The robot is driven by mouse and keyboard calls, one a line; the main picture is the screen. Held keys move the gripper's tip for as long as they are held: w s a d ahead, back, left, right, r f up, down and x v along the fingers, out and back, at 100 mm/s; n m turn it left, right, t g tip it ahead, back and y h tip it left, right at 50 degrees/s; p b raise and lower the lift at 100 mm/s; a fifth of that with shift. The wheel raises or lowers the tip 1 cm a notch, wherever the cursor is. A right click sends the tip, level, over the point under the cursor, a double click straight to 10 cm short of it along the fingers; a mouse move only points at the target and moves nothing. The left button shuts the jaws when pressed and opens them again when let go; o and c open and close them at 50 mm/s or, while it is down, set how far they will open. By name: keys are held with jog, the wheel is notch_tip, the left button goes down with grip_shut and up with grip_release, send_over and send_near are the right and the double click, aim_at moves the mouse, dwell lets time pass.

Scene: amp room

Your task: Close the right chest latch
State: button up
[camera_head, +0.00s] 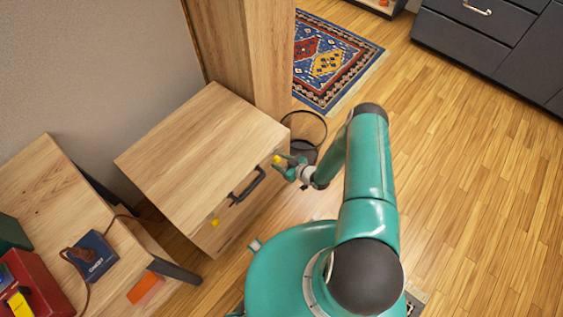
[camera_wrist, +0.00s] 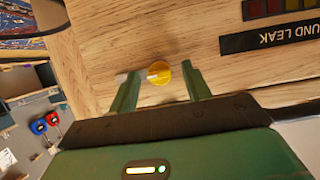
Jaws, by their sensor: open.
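The wooden chest (camera_head: 200,150) stands against the wall, with a dark handle (camera_head: 248,186) on its front. The right latch (camera_head: 277,159) is a small yellow knob near the front's right end; a second yellow latch (camera_head: 214,222) is near the left end. My gripper (camera_head: 287,166) is at the right latch. In the wrist view, the round yellow latch knob (camera_wrist: 158,73) with a pale mark sits between the two green fingers of my gripper (camera_wrist: 161,82). The fingers are apart, with gaps beside the knob. Whether the fingertips touch the wood cannot be told.
A dark wire bin (camera_head: 303,150) stands just beyond my gripper, beside a wooden cabinet (camera_head: 250,50). A bench (camera_head: 45,190) with a blue box (camera_head: 92,256) is at left. A black label (camera_wrist: 280,37) is near the latch. The floor at right is clear.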

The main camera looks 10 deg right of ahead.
jog(key=c, duration=1)
jog(key=shift+s+a+f+n+t+h, duration=0.15)
jog(key=shift+n+t+h, duration=0.7)
jog(key=shift+n, duration=1.4)
jog(key=shift+a+f+n+t+h, duration=0.1)
jog(key=shift+n+t+h, duration=0.25)
jog(key=shift+n+t, duration=1.4)
jog(key=shift+s+a+f+n+t+h, duration=0.15)
jog(key=shift+n+t+h, duration=0.45)
jog(key=shift+n, duration=2.1)
jog(key=shift+w+d, duration=0.1)
